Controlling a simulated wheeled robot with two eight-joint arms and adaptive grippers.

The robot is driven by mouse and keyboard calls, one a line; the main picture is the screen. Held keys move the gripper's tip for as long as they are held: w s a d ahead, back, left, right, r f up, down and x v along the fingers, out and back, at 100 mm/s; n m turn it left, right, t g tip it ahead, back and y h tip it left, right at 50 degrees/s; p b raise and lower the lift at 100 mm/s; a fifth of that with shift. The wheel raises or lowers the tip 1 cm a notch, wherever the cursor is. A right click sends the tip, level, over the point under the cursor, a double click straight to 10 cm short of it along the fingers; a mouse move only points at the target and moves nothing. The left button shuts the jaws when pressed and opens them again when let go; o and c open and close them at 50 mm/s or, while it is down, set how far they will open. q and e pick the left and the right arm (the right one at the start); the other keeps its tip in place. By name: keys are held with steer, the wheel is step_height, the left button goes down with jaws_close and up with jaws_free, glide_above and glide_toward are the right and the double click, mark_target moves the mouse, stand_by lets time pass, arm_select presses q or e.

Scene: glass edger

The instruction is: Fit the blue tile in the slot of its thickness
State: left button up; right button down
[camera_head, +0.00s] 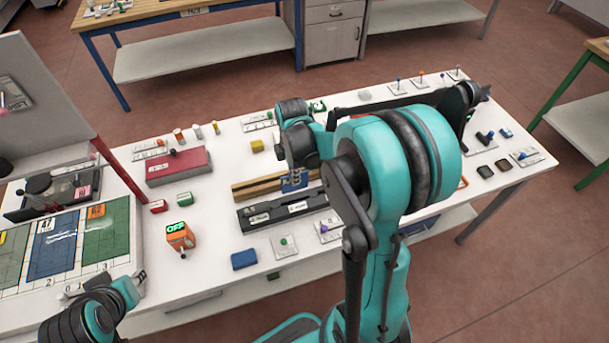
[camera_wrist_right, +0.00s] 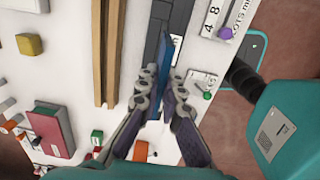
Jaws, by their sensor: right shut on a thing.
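My right gripper (camera_wrist_right: 160,95) is shut on the thin blue tile (camera_wrist_right: 165,58), which stands on edge between the fingers. In the head view the tile (camera_head: 294,181) shows below the right wrist, between the wooden block and the dark slotted block. The dark slotted block (camera_head: 246,222) has a pale label on top; in the wrist view (camera_wrist_right: 178,20) it runs under the tile's far end. I cannot tell whether the tile touches it. Its slots are partly hidden. My left arm (camera_head: 95,312) is at bottom left; its finger state is unclear.
A wooden grooved block (camera_head: 250,189) lies alongside the dark block. A red block (camera_head: 178,167), an orange timer-like box (camera_head: 180,236) reading OFF, and a blue block (camera_head: 244,260) stand on the white table. Small pegs on label cards stand nearby. My right arm hides the table's middle.

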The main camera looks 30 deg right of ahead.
steer(key=shift+w, duration=0.15)
steer(key=shift+f, duration=0.2)
step_height(320, 180, down, 9)
steer(key=b, duration=0.8)
steer(key=shift+f+b, duration=0.4)
stand_by(0.6)
steer(key=c, duration=1.6)
jaws_free()
